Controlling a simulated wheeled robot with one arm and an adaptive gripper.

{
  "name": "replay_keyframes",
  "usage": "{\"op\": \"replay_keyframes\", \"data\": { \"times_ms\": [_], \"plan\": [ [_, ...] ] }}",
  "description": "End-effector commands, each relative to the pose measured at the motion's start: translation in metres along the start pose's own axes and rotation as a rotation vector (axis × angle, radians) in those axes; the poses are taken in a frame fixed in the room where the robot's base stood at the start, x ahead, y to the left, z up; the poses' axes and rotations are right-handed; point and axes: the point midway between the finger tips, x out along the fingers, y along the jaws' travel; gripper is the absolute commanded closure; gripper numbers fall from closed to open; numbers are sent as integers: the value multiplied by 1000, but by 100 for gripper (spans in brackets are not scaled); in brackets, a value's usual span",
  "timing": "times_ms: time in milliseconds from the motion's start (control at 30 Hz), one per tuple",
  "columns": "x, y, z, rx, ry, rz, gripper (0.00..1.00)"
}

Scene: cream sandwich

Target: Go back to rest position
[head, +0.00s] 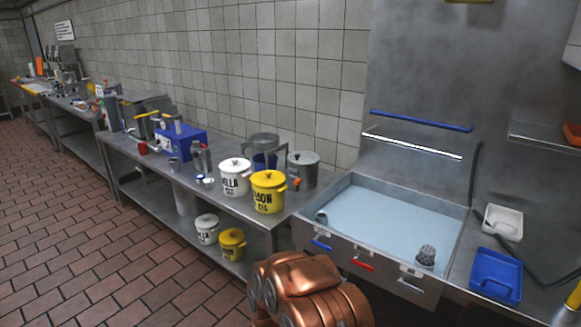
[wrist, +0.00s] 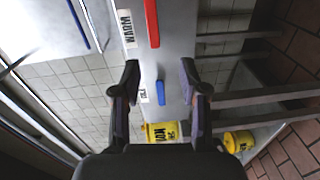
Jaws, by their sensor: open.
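My gripper (wrist: 160,76) is open and empty in the wrist view, its two dark fingers apart. Between the fingers, beyond the tips, a blue handle (wrist: 161,92) shows on the sink's metal front panel; whether anything touches it I cannot tell. A red handle (wrist: 152,22) lies farther up the panel. In the head view, the blue handle (head: 321,243) and red handle (head: 363,264) sit on the front of the sink (head: 335,198), which holds pale blue liquid. My copper-coloured arm fills the bottom centre there and the gripper fingers are hidden.
Left of the sink, a metal counter (head: 222,198) holds a yellow pot (head: 268,192), a white pot (head: 234,178) and a blue machine (head: 181,143). More pots stand on the shelf below. A blue tray (head: 495,275) lies at right. The tiled floor (head: 75,220) at left is clear.

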Motion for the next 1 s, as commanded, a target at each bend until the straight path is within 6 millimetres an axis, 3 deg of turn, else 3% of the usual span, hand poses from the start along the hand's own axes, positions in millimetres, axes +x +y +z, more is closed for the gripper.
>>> {"op": "replay_keyframes", "data": {
  "times_ms": [267,600,800,1000],
  "plan": [
    [-2,2,-42,300,64,-290,56],
    [-38,27,-88,596,137,-668,56],
    [-72,54,-100,705,159,-877,56],
    [-110,83,-94,763,153,-1070,56]
  ]
}}
